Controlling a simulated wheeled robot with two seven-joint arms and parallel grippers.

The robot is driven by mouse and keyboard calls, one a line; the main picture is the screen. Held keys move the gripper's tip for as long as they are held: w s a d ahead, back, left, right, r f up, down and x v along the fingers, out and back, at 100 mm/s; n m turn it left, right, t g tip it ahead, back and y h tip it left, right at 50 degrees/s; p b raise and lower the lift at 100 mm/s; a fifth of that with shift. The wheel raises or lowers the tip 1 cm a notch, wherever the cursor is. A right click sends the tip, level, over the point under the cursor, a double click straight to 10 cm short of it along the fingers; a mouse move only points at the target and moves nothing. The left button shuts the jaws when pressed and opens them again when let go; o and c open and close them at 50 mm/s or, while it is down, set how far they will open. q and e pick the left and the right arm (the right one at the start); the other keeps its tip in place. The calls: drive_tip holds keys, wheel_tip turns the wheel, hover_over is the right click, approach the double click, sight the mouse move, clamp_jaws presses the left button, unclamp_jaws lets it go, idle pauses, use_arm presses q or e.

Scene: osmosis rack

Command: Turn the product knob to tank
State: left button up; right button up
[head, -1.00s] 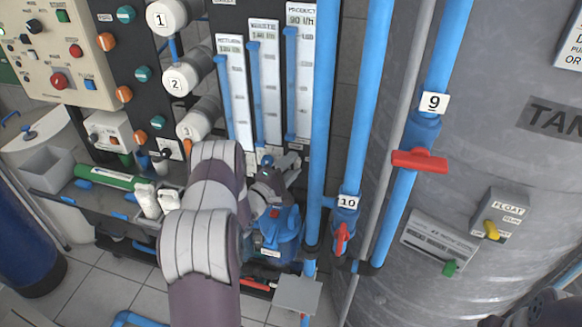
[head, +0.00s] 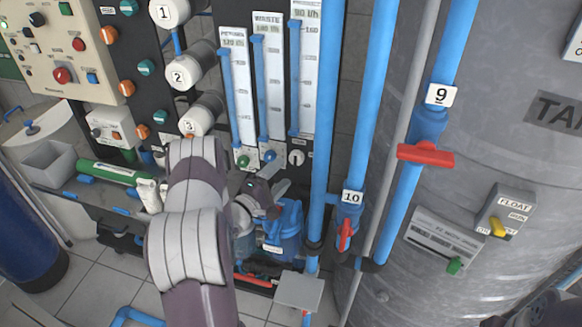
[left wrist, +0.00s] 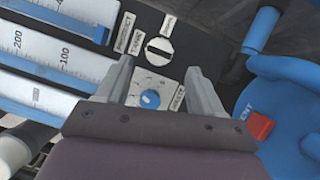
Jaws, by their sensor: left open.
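The product knob (head: 296,157) is a small round white knob with a dark bar, below the right-hand flow meter in the head view. In the left wrist view, the knob (left wrist: 159,50) sits on a black panel beyond my fingertips. Its bar lies roughly across the picture. Labels PRODUCT (left wrist: 124,32) and TANK (left wrist: 137,45) are at its left; a label at its upper right is too small to read. My left gripper (head: 277,177) is open and empty, just below and left of the knob, apart from it. Its fingers (left wrist: 160,68) also show in the wrist view.
A blue knob (left wrist: 149,98) on a light plate shows between my fingers. A green knob (head: 243,161) is farther left. A blue housing (head: 287,232) is below my gripper. Vertical blue pipes (head: 327,130) and a valve with a red handle (head: 345,235) stand to the right.

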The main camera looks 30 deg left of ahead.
use_arm(q)
drive_tip(key=s, duration=0.6)
drive_tip(key=shift+s+a+f+b, duration=0.25)
drive_tip(key=shift+a+b, duration=0.1)
drive_tip(key=shift+a, duration=0.1)
